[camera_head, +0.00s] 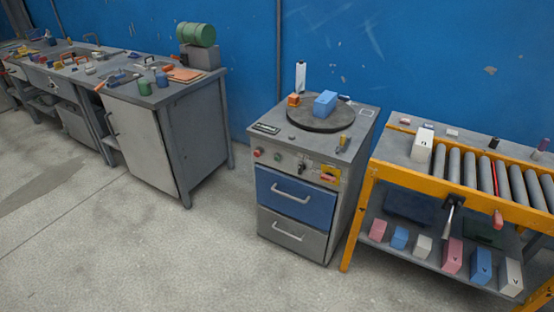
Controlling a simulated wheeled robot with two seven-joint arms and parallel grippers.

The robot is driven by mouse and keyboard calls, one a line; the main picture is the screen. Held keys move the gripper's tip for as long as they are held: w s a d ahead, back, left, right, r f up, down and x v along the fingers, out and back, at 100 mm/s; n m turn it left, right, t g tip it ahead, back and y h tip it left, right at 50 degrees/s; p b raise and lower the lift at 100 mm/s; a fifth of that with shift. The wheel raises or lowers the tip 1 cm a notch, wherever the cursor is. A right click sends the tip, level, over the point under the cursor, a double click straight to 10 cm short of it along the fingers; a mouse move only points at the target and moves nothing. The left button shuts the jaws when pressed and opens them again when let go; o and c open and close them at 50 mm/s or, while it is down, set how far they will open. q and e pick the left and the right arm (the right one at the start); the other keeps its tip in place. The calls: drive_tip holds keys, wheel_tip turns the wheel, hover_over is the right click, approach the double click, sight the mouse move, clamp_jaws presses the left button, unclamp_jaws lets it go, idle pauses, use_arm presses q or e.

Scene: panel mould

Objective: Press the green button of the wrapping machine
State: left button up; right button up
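The wrapping machine (345,190) is a grey cabinet with a dark round turntable (313,122) on top, standing against the blue wall. A blue box (325,103) and a small orange block (293,100) are on the turntable. Its front panel has a red button (258,152) at the left and a small greenish button (278,156) just right of it. A dark knob (302,165) and a yellow-red switch plate (329,173) are further right. Neither of my grippers is in view.
A yellow-framed roller table (372,195) stands close on the machine's right, with several boxes on its lower shelf. A grey workbench (140,140) with tools is at the left. The concrete floor (170,250) in front is clear.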

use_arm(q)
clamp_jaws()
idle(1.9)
